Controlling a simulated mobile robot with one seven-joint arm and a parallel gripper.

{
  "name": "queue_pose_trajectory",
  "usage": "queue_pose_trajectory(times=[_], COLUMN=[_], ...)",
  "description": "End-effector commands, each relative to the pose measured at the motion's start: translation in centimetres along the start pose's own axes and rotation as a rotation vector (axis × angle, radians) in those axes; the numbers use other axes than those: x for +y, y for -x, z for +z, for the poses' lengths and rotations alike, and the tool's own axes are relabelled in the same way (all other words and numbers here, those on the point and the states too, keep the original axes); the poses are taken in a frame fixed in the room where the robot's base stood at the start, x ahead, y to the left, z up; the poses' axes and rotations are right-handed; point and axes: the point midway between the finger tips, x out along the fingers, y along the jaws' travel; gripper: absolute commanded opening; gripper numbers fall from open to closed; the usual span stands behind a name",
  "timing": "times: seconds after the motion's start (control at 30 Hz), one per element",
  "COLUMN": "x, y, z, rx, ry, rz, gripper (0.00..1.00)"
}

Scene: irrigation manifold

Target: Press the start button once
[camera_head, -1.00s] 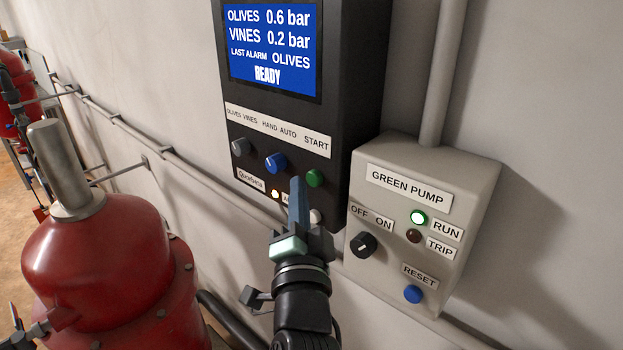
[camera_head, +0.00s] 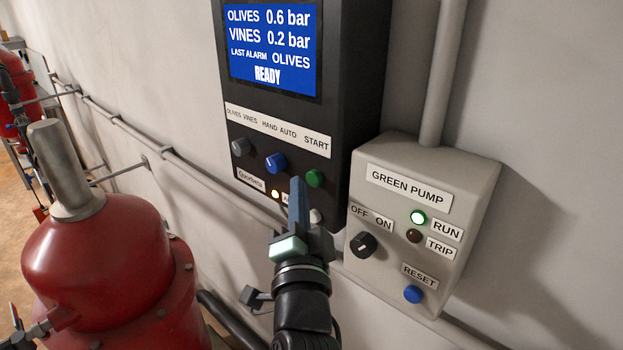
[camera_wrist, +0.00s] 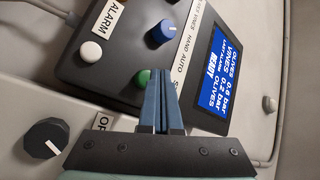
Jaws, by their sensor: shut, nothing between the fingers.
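The start button is a green round button (camera_head: 314,178) under the START label on the black control box (camera_head: 365,90). In the wrist view the green button (camera_wrist: 143,77) shows just left of my fingers, partly covered by them. My gripper (camera_head: 296,182) is shut and empty, its blue fingers pointing up at the box. The fingertips appear just left of the green button in the head view; whether they touch the box I cannot tell. The blue screen (camera_head: 270,48) reads OLIVES 0.6 bar, VINES 0.2 bar, LAST ALARM OLIVES, READY.
A blue selector knob (camera_head: 276,163) and a grey knob (camera_head: 241,147) sit left of the button. A white button (camera_head: 316,216) is below. A red tank (camera_head: 100,260) stands left.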

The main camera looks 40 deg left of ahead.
Motion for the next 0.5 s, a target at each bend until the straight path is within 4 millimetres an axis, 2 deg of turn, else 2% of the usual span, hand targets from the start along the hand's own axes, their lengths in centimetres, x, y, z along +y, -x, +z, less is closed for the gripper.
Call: queue_pose_trajectory(times=[0.5], x=[0.45], y=[-0.60], z=[-0.44], rx=[0.000], ry=[-0.001], rz=[0.000], gripper=[0.00])
